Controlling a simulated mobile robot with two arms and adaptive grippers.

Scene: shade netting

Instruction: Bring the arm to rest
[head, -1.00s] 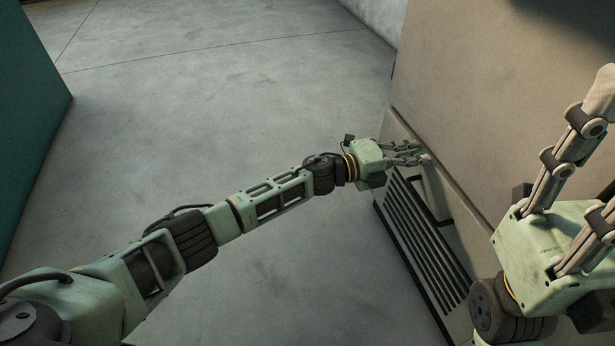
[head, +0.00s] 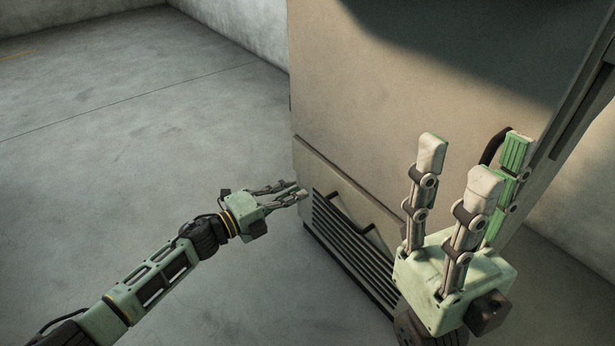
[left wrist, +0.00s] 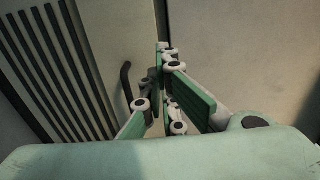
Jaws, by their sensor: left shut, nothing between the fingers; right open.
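My left arm comes in from the lower left of the head view. Its pale green left gripper (head: 296,190) has its fingers together with nothing between them. The fingertips appear at the left edge of the cabinet's lower panel, left of the dark handle (head: 352,218). In the left wrist view the closed fingers (left wrist: 165,50) point at the cabinet front, with the handle to their left. I cannot tell whether they touch it. My right gripper (head: 468,165) stands upright at the right, its fingers spread and empty, in front of the cabinet.
A tall beige cabinet (head: 400,90) with a slatted vent (head: 350,250) low on its front fills the middle and right. Bare concrete floor (head: 120,150) lies open to the left. Pale walls (head: 235,30) stand behind.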

